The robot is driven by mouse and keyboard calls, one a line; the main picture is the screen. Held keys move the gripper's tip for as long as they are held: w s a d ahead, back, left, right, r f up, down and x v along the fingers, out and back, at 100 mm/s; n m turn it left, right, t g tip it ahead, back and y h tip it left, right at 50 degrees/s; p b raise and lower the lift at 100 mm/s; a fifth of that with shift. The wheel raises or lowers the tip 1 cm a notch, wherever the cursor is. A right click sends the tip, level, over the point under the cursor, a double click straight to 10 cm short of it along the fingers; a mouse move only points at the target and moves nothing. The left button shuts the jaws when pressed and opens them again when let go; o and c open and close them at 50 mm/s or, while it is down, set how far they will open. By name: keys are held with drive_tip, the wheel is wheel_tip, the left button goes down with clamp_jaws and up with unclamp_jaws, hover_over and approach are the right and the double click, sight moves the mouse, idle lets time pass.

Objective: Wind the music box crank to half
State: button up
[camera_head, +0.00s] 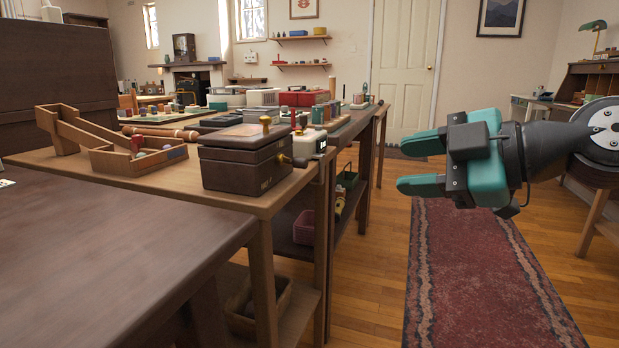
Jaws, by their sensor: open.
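The music box is most likely the dark brown box (232,170) at the right front corner of the wooden table, with small lettering on its front that I cannot read surely. A dark crank (300,162) with a knob sticks out from its right side; its exact angle is hard to tell. My gripper (421,164) is open and empty, with teal fingers pointing left. It is in the air to the right of the box, apart from it, over the floor side.
A wooden tray (112,164) with small items and a ramp is left of the box. A white bottle-like item (306,144) stands close behind it. A dark table (100,265) fills the left foreground. Open floor with a red rug (470,265) lies at right.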

drive_tip(key=b, duration=0.3)
approach(307, 164)
drive_tip(key=shift+n+t, duration=0.3)
drive_tip(key=shift+n, duration=0.1)
drive_tip(key=x, duration=0.9)
drive_tip(key=shift+s+a+f, duration=0.1)
drive_tip(key=shift+a+f, duration=0.05)
clamp_jaws()
